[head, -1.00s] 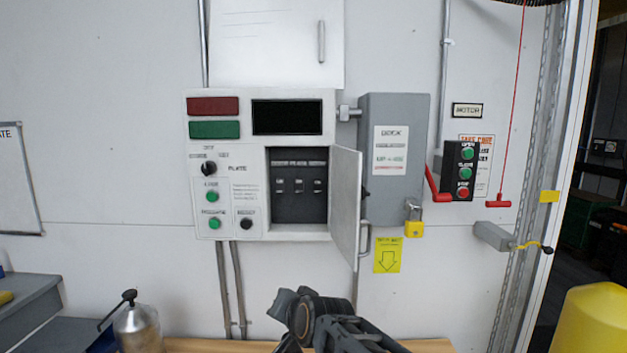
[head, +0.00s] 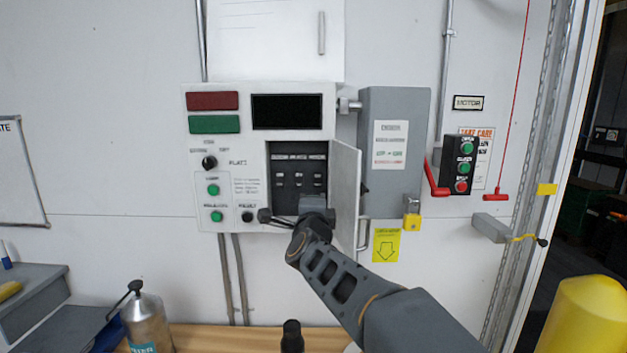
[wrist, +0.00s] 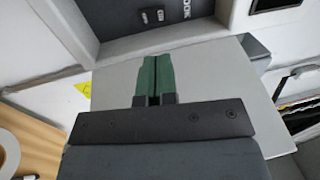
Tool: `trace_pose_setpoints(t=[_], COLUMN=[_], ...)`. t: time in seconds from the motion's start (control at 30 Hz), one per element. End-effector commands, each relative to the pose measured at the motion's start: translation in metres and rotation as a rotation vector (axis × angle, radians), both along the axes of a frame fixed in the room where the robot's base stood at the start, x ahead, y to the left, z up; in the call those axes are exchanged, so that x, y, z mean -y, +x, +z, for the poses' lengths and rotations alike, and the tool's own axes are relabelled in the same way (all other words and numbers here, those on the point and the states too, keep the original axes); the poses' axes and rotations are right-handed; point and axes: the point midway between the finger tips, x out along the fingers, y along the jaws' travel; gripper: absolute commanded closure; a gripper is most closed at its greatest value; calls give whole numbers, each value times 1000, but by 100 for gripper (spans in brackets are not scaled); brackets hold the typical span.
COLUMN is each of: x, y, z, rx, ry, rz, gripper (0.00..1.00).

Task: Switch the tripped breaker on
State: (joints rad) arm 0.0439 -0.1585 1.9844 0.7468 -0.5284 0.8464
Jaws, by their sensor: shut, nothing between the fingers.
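The breaker compartment (head: 298,165) is a dark recess in the white control panel, with its grey door (head: 345,195) swung open to the right. A row of three small breaker switches (head: 299,181) shows inside; I cannot tell which is tripped. My gripper (wrist: 154,75) has green fingertips pressed together, empty. In the head view my wrist covers the lower edge of the compartment and the fingertips are hidden. I see no contact with a switch.
A grey disconnect box (head: 393,150) with a red lever and yellow padlock (head: 412,222) is right of the open door. Panel knobs and buttons (head: 214,190) are to the left. A metal bottle (head: 146,320) stands on the wooden bench (head: 245,338) below.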

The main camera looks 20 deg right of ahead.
Motion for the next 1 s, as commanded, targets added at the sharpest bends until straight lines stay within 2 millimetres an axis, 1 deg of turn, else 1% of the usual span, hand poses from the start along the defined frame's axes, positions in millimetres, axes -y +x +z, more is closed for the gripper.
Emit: trace_pose_setpoints(t=[0.17,0.5,0.7,0.8,1.0], x=[8,32,44,48,52], y=[18,76,104,114,124], z=[4,15,19,19,20], rx=[-3,-3,-4,-2,-2], ry=[-1,-1,-2,0,-2], rz=[-1,-1,0,1,2], gripper=[100,100,100,100,100])
